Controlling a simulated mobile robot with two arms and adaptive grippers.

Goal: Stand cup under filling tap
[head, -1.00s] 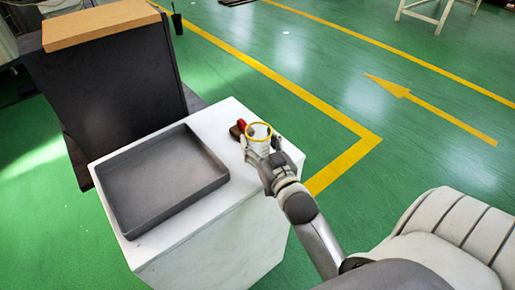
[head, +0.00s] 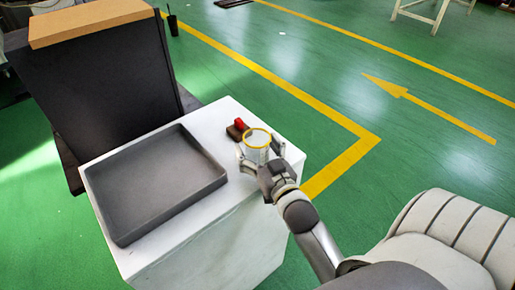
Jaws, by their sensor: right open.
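A whitish cup with a yellow rim (head: 257,143) stands near the right corner of the white block's top. My right gripper (head: 260,156) is open, with its fingers on either side of the cup; whether they touch it I cannot tell. A small brown and red piece (head: 237,129), perhaps the tap, sits just behind and left of the cup. How the cup lines up under it is hard to tell from this angle. My left gripper is not in view.
A dark grey shallow tray (head: 155,185) lies empty on the white block (head: 205,125), left of the cup. A tall dark panel (head: 95,85) with a tan board (head: 90,20) on top stands behind. Green floor with yellow lines is open to the right.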

